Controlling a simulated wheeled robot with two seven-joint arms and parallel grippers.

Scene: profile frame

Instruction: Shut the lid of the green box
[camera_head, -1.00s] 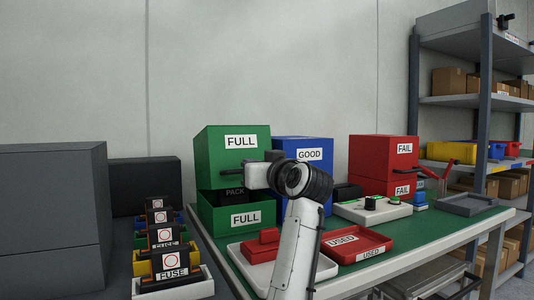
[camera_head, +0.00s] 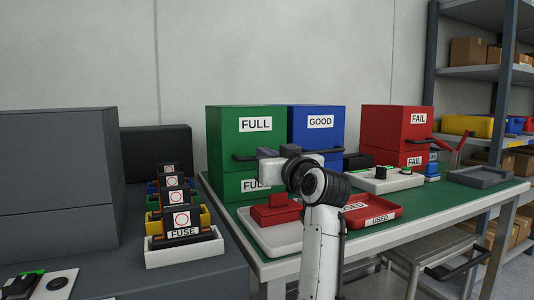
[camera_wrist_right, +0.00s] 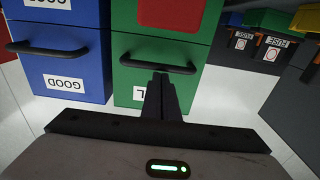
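The green box (camera_head: 229,186) stands on the green-topped table, left of the blue box. Its lid (camera_head: 228,128), marked FULL, is down on the lower part with no gap visible. The lid's black handle (camera_head: 243,157) shows at its front and, upside down, in the wrist view (camera_wrist_right: 130,63). My right gripper (camera_head: 266,153) is in front of the lid by the handle. In the wrist view its fingers (camera_wrist_right: 161,80) are together with nothing seen between them, tips close to the handle; contact is unclear. My left gripper is not in view.
A blue box (camera_head: 319,140) stands right beside the green one, a red box (camera_head: 380,125) farther right. A pale tray (camera_head: 275,238) with a red block (camera_head: 275,208) and a red tray (camera_head: 385,210) lie in front. Fuse holders (camera_head: 183,245) stand left.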

